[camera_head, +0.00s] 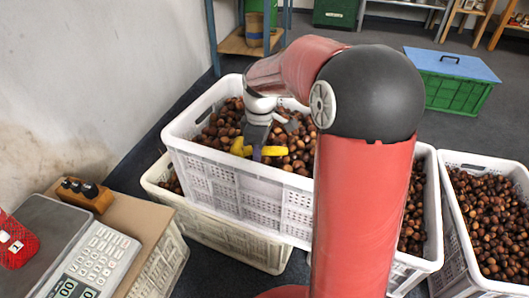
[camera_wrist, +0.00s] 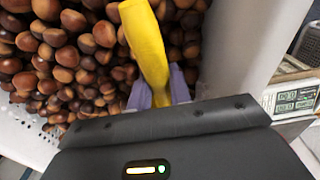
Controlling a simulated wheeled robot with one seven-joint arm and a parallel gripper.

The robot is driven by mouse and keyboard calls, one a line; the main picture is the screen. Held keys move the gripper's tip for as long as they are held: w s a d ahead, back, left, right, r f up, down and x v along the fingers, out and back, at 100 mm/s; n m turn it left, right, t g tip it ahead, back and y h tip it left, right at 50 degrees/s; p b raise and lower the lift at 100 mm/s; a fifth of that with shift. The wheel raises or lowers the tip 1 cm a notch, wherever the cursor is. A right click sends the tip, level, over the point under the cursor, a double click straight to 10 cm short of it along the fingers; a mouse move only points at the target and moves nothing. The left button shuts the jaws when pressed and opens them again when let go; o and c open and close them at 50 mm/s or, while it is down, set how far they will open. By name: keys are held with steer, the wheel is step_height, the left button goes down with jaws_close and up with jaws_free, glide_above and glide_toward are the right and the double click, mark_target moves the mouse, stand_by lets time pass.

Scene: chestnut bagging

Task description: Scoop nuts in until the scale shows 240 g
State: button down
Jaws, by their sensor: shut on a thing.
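My gripper (camera_head: 258,148) is low over the upper white crate (camera_head: 240,188) of chestnuts (camera_head: 222,128). It is shut on a yellow handle (camera_head: 239,147), apparently the scoop's. In the wrist view the handle (camera_wrist: 148,45) sits between purple fingers (camera_wrist: 160,90) above the nuts (camera_wrist: 70,50). The scoop's bowl is not clear in either view. The scale (camera_head: 95,262) stands at the lower left, with a keypad and a green-digit display whose full reading I cannot make out. A red bag (camera_head: 16,243) is on its grey plate, cut off by the picture edge.
A wooden block with black knobs (camera_head: 84,193) stands behind the scale. More crates of chestnuts stand at right (camera_head: 485,225) and behind my arm. A green crate with a blue lid (camera_head: 452,78) is on the floor farther back. A wall bounds the left.

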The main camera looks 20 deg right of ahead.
steer(key=shift+t+y, duration=0.6)
steer(key=shift+y, duration=0.3)
steer(key=shift+p+v, duration=2.35)
steer(key=shift+v, duration=2)
steer(key=shift+a, duration=0.15)
steer(key=shift+w, duration=0.1)
